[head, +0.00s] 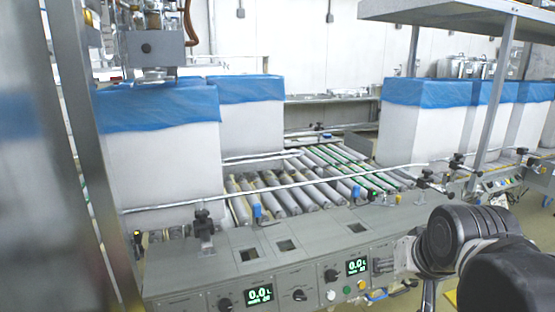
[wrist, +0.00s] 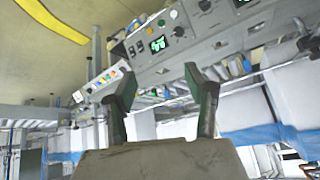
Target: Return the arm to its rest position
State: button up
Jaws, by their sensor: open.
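My arm (head: 465,245) shows at the lower right of the head view, dark and bent, in front of the conveyor's control panel. My gripper (wrist: 160,100) shows in the wrist view with its two dark fingers spread apart and nothing between them. In the head view the fingers are hidden or too small to make out. The wrist view is tilted, with the control panel (wrist: 160,45) behind the fingers.
White boxes with blue liners stand on the left (head: 160,150) and right (head: 425,125) of the roller conveyor (head: 280,190). The front panel (head: 270,270) carries knobs and green displays. A metal post (head: 85,150) rises at the left. The middle rollers are clear.

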jog(key=s+a+f+n, duration=0.25)
jog(key=s+f, duration=0.25)
jog(key=s, duration=0.3)
notch_tip(320, 180, up, 15)
jog(key=p, duration=1.4)
jog(key=shift+w+r+p, duration=0.15)
jog(key=shift+w+p, duration=0.05)
jog(key=shift+p, duration=0.15)
jog(key=shift+m, duration=0.25)
